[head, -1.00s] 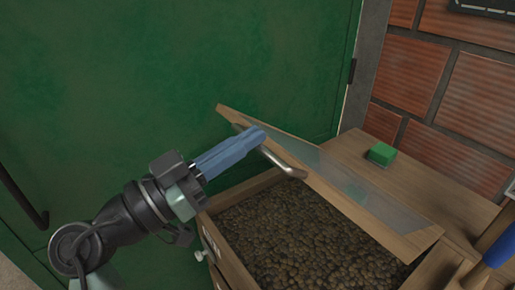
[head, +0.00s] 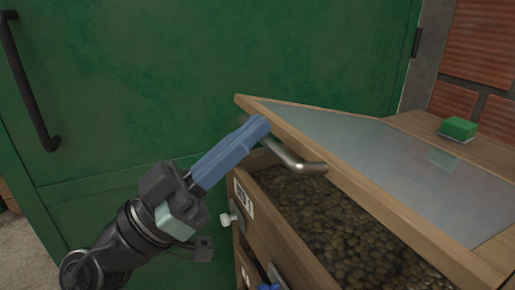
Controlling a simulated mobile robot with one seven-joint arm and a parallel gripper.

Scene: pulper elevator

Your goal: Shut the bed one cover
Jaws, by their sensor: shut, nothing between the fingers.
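The bed one cover (head: 390,150) is a glass panel in a wooden frame with a metal bar handle (head: 291,159) along its front edge. It is tilted partly open above the wooden bed box (head: 282,226), which holds many brown beans (head: 335,225). A label on the box front is partly readable. My gripper (head: 262,126) has blue fingers, shut with nothing between them. Its fingertips are at the left end of the handle, by the cover's front edge. I cannot tell whether they touch it. The cover's right end is cut off by the picture edge.
A green block (head: 458,128) sits on the wooden top (head: 425,120) behind the cover. A large green door (head: 190,70) with a dark bar handle (head: 30,85) stands behind and left. A pale knob (head: 228,219) sticks out from the box's left side. A brick wall is at the right.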

